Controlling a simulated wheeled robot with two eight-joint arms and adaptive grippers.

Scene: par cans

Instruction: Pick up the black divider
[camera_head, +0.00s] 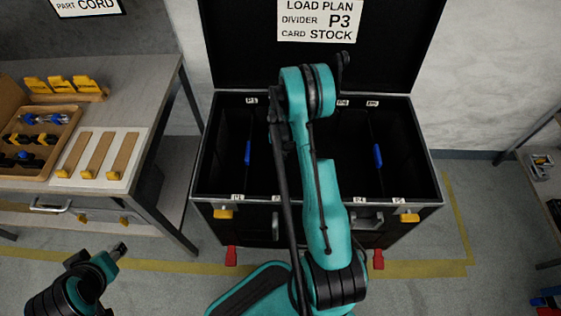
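The open black case (212,175) stands in the middle, its lid up behind it. Inside are dark upright panels with blue tabs: a left tab (247,152) and a right tab (377,156). The panels blend into the dark interior, so I cannot tell which is the black divider. My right arm reaches up across the case's middle; its fingers are hidden or too dark to make out. A long thin dark bar runs beside this arm; I cannot tell what it is. My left gripper (119,249) is low at the left, away from the case; its opening is unclear.
A lid sign (319,20) reads "LOAD PLAN DIVIDER P3 CARD STOCK". A workbench (150,95) at left holds a wooden tray (75,118), yellow holders (62,86) and a white board with tan strips (121,140). Another shelf (552,170) stands at right. Floor before the case is partly free.

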